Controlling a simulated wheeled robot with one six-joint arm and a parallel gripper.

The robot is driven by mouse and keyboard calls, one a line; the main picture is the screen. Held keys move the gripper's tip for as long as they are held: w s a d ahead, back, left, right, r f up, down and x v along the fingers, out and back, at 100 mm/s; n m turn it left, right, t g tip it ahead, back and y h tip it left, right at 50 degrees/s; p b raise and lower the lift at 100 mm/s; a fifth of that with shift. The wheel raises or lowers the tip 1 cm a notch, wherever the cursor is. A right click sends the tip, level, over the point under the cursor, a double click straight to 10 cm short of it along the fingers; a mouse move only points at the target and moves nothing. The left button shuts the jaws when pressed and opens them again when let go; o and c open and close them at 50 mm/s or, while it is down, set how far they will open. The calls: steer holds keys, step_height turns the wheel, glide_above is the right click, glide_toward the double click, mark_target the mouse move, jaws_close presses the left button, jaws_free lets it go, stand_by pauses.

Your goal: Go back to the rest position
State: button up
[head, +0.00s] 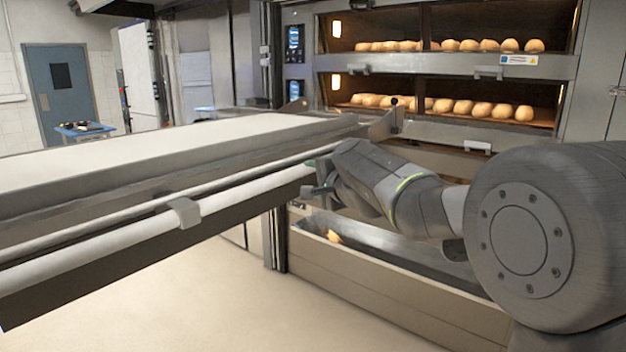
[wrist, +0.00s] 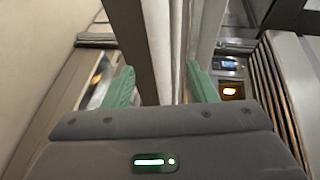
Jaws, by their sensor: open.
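My gripper (head: 312,178) is at the right end of the long loader (head: 170,190), beside its white front rail (head: 240,190). In the wrist view my gripper (wrist: 162,88) has its two green fingers spread apart. A pale bar and a darker strip (wrist: 137,45) run between the fingers; I cannot tell whether either finger touches them. My arm reaches in from the right of the head view, in front of the oven. Nothing is gripped.
The deck oven (head: 450,63) stands behind, with rows of bread rolls (head: 490,110) on two lit decks. A lower trough (head: 390,245) lies under my arm. A blue table (head: 85,130) and a door (head: 62,95) are far left. The floor (head: 200,310) in front is clear.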

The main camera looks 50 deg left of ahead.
mark_target(297, 173)
steer(key=p+x, duration=0.4)
steer(key=x, duration=0.7)
steer(key=shift+a, duration=0.4)
steer(key=shift+p+x, duration=0.35)
steer(key=shift+x, duration=0.7)
steer(key=shift+w+d+f, duration=0.1)
steer(key=shift+d+f, duration=0.05)
